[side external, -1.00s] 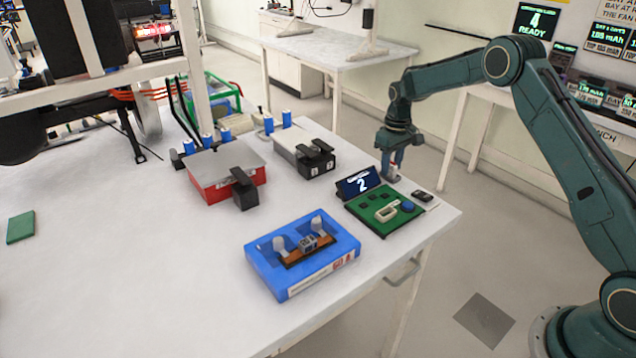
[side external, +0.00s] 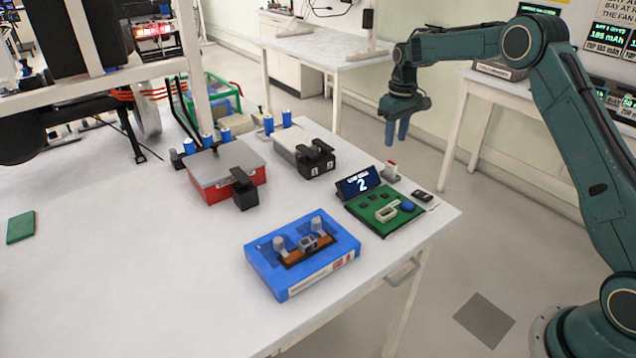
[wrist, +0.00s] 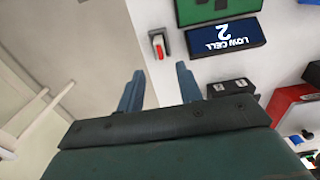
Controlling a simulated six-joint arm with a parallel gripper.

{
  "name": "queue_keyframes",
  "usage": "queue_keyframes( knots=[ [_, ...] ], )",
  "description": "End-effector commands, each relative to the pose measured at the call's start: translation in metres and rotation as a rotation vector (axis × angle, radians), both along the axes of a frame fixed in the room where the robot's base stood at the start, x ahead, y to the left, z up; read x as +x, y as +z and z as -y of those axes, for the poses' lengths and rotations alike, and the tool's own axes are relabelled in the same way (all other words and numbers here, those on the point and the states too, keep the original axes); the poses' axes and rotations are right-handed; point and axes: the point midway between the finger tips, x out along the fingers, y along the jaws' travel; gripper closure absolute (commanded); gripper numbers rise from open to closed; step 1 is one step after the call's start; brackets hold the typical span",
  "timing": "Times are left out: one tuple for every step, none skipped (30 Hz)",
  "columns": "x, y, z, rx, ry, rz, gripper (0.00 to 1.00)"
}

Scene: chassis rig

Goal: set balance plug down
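In the wrist view the plug (wrist: 158,47) shows beyond my fingertips, beside the display (wrist: 226,38). My gripper (side external: 396,141) is in the air above the plug, pointing down and clear of it. In the wrist view my gripper's fingers (wrist: 160,82) are apart with nothing between them.
A green board (side external: 372,207) with a blue button lies in front of the display. A blue case (side external: 300,283), a red box (side external: 215,190) and a grey-white box (side external: 285,142) stand on the white table (side external: 120,270). The table edge is close to the plug.

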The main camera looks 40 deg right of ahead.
Motion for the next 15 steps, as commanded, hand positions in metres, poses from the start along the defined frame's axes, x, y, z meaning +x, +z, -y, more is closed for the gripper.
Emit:
queue_keyframes(
  knots=[
    [0.000, 0.008, 0.000, 0.000, 0.000, 0.001, 0.64],
    [0.000, 0.012, 0.000, 0.000, 0.000, 0.001, 0.64],
    [0.000, 0.016, 0.000, -0.001, 0.000, 0.002, 0.64],
    [0.000, 0.020, 0.000, 0.000, 0.000, 0.001, 0.64],
    [0.000, 0.022, 0.000, 0.000, 0.000, 0.001, 0.64],
    [0.000, 0.025, 0.000, 0.000, 0.000, 0.001, 0.64],
    [0.000, 0.027, 0.000, 0.000, 0.000, 0.000, 0.64],
    [0.000, 0.029, 0.000, 0.000, 0.000, 0.000, 0.64],
    [0.000, 0.030, 0.000, 0.000, 0.000, -0.001, 0.64],
    [0.000, 0.031, 0.000, 0.000, 0.000, -0.001, 0.64],
    [0.000, 0.032, 0.000, 0.000, 0.000, -0.001, 0.64],
    [0.000, 0.033, 0.000, 0.000, 0.000, -0.001, 0.64],
    [0.000, 0.033, 0.000, 0.000, 0.000, -0.001, 0.64],
    [0.000, 0.033, 0.000, 0.000, 0.000, -0.001, 0.64],
    [0.000, 0.033, 0.000, 0.000, 0.000, -0.001, 0.64]
  ],
)
